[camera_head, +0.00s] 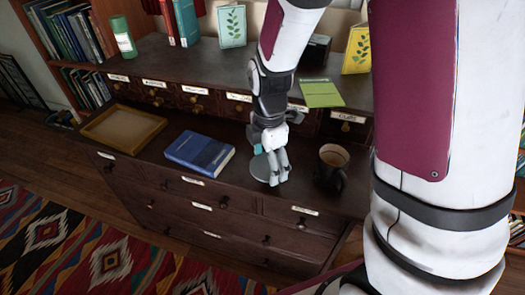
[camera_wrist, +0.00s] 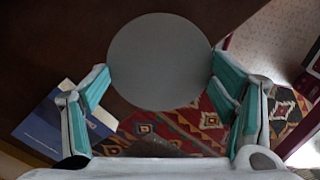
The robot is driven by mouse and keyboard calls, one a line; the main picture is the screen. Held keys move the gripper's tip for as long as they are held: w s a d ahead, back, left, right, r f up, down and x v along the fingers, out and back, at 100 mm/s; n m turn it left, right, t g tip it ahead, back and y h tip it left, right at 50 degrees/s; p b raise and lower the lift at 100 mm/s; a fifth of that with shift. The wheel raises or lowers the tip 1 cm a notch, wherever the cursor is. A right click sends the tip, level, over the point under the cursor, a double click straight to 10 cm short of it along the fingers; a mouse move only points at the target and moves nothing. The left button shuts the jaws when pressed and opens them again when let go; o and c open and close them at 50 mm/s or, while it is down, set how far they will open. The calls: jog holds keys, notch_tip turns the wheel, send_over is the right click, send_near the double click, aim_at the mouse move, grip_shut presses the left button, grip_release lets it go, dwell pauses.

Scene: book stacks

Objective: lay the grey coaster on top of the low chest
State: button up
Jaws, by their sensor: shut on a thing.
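My gripper (camera_head: 275,180) points down over the front part of the low chest (camera_head: 232,198), between a blue book and a dark mug. It is shut on the grey coaster (camera_head: 260,168), a thin round disc. In the wrist view the coaster (camera_wrist: 160,58) sits between the teal-padded fingers, its near edge toward the palm. The fingers partly cover the coaster in the head view. I cannot tell whether it touches the chest top or hovers just above it.
The blue book (camera_head: 200,152) lies left of my gripper and the mug (camera_head: 332,167) stands close on its right. A wooden tray (camera_head: 124,130) lies farther left. Small labelled drawers and a raised shelf (camera_head: 200,62) stand behind. A patterned rug (camera_head: 110,255) lies in front.

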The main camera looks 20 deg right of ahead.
jog(key=w, duration=0.2)
jog(key=w+d, duration=0.1)
jog(key=w, duration=0.2)
jog(key=w+d, duration=0.1)
jog(key=w, duration=0.1)
jog(key=shift+w+f+b, duration=0.25)
jog(key=shift+f+b, duration=0.1)
jog(key=shift+f, duration=0.05)
jog(key=shift+w+d+f, duration=0.1)
jog(key=shift+f+b, duration=0.4)
jog(key=shift+f, duration=1.25)
jog(key=shift+f, duration=0.15)
jog(key=o, duration=1.1)
jog(key=shift+o, duration=0.2)
notch_tip(320, 180, up, 12)
jog(key=p, duration=0.2)
jog(key=shift+r, duration=0.25)
